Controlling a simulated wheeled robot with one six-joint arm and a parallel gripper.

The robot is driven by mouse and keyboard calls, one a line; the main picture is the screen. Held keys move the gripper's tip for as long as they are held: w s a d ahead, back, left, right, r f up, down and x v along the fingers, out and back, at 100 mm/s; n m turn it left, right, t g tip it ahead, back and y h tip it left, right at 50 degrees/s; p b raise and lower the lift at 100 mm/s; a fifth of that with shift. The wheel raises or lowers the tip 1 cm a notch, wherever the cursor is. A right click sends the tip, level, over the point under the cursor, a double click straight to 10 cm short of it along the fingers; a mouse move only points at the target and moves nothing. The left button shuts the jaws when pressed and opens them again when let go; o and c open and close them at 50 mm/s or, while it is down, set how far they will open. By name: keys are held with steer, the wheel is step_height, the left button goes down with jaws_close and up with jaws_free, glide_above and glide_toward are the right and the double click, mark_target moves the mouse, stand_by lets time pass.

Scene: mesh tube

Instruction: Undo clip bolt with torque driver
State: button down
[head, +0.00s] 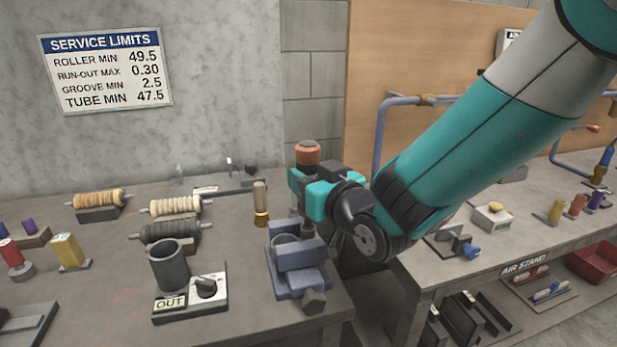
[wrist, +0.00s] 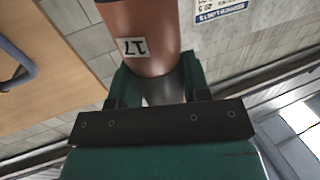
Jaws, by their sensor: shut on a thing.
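My gripper (head: 305,188) is shut on the torque driver (head: 308,153), which has an orange-brown handle and stands upright. In the wrist view the handle (wrist: 148,22) carries a white label reading 17 and sits between the jaws. The driver's lower end points down toward a blue-grey clamp fixture (head: 302,283) at the bench's right edge. I cannot tell whether the driver tip touches anything. The clip bolt is not clearly visible; a dark hex-shaped piece (head: 314,301) is at the fixture's front.
A wooden-handled tool with a brass end (head: 260,200) stands left of my gripper. Several rollers (head: 175,206) lie on racks behind. A second bench (head: 440,270) is at right, past a gap.

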steer(key=shift+s+f+b, duration=0.1)
steer(key=shift+f+b, duration=0.6)
steer(key=shift+b, duration=0.5)
stand_by(1.1)
steer(key=shift+r, duration=0.2)
